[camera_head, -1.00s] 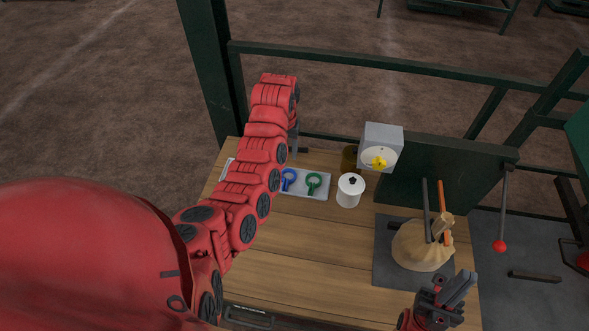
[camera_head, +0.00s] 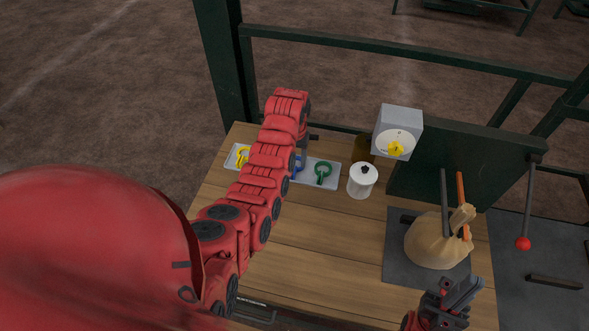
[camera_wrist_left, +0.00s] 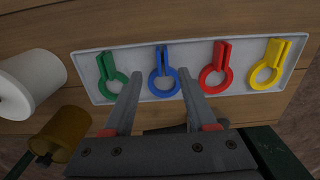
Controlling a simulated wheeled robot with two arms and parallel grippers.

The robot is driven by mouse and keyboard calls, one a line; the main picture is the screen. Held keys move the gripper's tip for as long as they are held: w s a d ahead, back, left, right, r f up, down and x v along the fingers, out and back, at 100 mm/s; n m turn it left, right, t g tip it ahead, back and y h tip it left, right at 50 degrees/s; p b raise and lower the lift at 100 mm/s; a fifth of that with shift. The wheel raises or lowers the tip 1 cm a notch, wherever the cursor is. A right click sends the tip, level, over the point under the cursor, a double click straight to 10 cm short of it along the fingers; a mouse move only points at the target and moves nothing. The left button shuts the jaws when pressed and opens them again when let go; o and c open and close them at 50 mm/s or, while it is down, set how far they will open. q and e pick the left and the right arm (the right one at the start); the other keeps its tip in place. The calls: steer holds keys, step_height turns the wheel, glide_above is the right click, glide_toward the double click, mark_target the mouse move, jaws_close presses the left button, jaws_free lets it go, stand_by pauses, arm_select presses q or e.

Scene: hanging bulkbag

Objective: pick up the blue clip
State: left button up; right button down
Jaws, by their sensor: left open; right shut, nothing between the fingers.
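The blue clip (camera_wrist_left: 163,72) lies on a light grey tray (camera_wrist_left: 205,97) between a green clip (camera_wrist_left: 111,75) and a red clip (camera_wrist_left: 216,68) in the left wrist view. My left gripper (camera_wrist_left: 156,85) is open, with its fingers reaching over the tray's edge on either side of the blue clip's ring; I cannot tell the height gap. In the head view the blue clip (camera_head: 299,163) is partly hidden behind my left arm, and the left fingers are mostly hidden. My right gripper (camera_head: 462,296) is shut and empty at the table's front right.
A yellow clip (camera_wrist_left: 270,62) lies at the tray's end. A grey dial box (camera_head: 397,122) is behind. A tan sack (camera_head: 437,240) sits on a dark mat (camera_head: 398,268). The middle planks are clear.

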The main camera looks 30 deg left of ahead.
arm_select(q)
steer(key=f+p, duration=0.2)
steer(key=f, duration=0.1)
steer(key=shift+s+a, duration=0.15)
steer(key=shift+a, duration=0.05)
steer(key=shift+f, duration=0.95)
jaws_close()
